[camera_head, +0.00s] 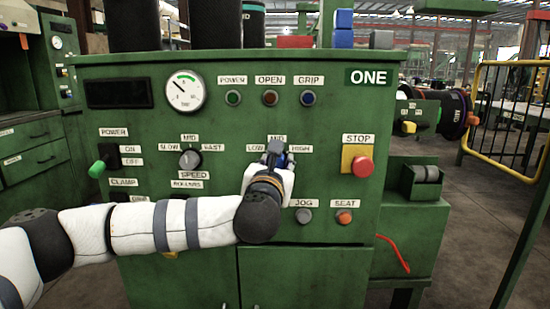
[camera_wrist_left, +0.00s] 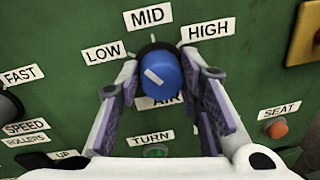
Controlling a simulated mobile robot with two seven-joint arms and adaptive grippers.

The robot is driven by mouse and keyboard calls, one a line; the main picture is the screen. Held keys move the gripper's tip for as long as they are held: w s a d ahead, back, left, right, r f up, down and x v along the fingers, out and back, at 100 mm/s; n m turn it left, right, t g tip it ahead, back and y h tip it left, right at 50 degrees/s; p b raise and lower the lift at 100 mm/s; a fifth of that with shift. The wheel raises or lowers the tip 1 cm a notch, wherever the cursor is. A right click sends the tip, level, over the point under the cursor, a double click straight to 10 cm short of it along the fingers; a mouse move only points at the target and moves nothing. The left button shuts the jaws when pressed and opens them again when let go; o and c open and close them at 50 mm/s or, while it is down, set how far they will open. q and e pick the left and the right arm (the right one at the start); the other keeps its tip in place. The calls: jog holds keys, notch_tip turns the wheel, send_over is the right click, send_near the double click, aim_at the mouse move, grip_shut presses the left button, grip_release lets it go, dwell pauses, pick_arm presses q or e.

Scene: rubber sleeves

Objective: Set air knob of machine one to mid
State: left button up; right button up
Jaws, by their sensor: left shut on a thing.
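The green machine labelled ONE (camera_head: 325,120) fills the middle of the head view. Its air knob is hidden there behind my left gripper (camera_head: 276,158), which is at the panel between the LOW, MID and HIGH labels. In the left wrist view the air knob (camera_wrist_left: 160,78) is blue and round with a white mark. The mark slants to the upper left, towards the LOW side rather than straight at MID. My left gripper (camera_wrist_left: 160,68) has one finger on each side of the knob and is shut on it. The AIR label is partly covered. My right gripper is not in view.
The speed knob (camera_head: 190,160) is left of my gripper, and the red stop button (camera_head: 362,166) is to its right. The jog button (camera_head: 304,215) and seat button (camera_head: 344,217) are below. A gauge (camera_head: 185,91) is at the upper left.

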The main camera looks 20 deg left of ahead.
pick_arm(q)
jog(key=m+p, duration=0.4)
jog(key=m, duration=0.2)
jog(key=shift+r, duration=0.15)
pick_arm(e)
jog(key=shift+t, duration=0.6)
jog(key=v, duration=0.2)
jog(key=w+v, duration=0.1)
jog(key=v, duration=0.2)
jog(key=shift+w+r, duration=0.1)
pick_arm(q)
jog(key=shift+m+g+p, duration=0.3)
jog(key=o, duration=1.2)
jog(key=shift+c, duration=0.2)
jog(key=shift+d, duration=0.1)
